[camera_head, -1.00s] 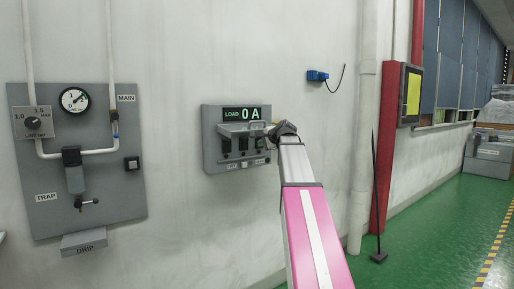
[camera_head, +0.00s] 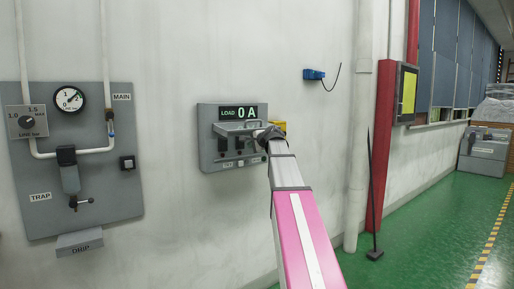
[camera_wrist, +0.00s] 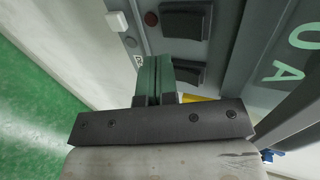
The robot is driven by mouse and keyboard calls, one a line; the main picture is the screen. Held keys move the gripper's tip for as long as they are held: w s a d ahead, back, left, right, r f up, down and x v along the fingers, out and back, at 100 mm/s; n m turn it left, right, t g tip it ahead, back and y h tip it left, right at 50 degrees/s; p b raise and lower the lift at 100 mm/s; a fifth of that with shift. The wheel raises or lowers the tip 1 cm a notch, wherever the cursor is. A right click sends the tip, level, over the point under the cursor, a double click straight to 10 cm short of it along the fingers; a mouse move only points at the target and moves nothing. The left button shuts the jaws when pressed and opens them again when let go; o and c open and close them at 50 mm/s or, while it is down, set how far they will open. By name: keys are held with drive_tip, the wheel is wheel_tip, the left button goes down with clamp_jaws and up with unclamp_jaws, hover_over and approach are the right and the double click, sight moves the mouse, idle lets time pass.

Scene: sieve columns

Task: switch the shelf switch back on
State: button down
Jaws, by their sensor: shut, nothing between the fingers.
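The grey switch panel (camera_head: 207,125) is on the wall in the head view, and its display (camera_head: 239,113) reads LOAD 0 A. Black switches (camera_head: 222,146) sit in a row under a ledge below the display. In the wrist view two black switches (camera_wrist: 185,22) show; the nearer one (camera_wrist: 188,72) is just right of my fingertips. My gripper (camera_wrist: 154,64) is shut and empty, its green fingers together. In the head view my gripper (camera_head: 262,133) is at the panel's right part and hides the switches there. The labels are too small to read, and contact cannot be told.
A yellow part (camera_head: 279,127) is at the panel's right edge. A gauge board (camera_head: 100,190) is to the left, a blue wall socket (camera_head: 313,74) to the right.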

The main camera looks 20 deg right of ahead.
sight(241, 148)
drive_tip(key=w, duration=0.2)
drive_tip(key=w+a, duration=0.1)
drive_tip(key=w, duration=0.1)
drive_tip(key=w+a, duration=0.1)
drive_tip(key=w, duration=0.1)
drive_tip(key=shift+w+a+f, duration=0.1)
drive_tip(key=shift+w+f, duration=0.05)
drive_tip(key=shift+w, duration=0.05)
drive_tip(key=shift+a+f, duration=0.1)
drive_tip(key=shift+f, duration=0.8)
drive_tip(key=shift+r, duration=0.15)
drive_tip(key=f+v, duration=0.1)
drive_tip(key=v, duration=1.3)
drive_tip(key=s+a+f+n+g, duration=0.1)
drive_tip(key=s+a+f+g, duration=0.1)
drive_tip(key=f, duration=0.7)
drive_tip(key=s+a+f+n+g+h, duration=0.1)
drive_tip(key=s+a+f+n+g, duration=0.1)
drive_tip(key=f, duration=0.8)
drive_tip(key=s+a+f+n+g, duration=0.2)
drive_tip(key=a+f, duration=0.1)
drive_tip(key=f, duration=0.6)
drive_tip(key=shift+s+a+f+h, duration=0.25)
drive_tip(key=shift+s+h, duration=0.1)
drive_tip(key=shift+h, duration=0.05)
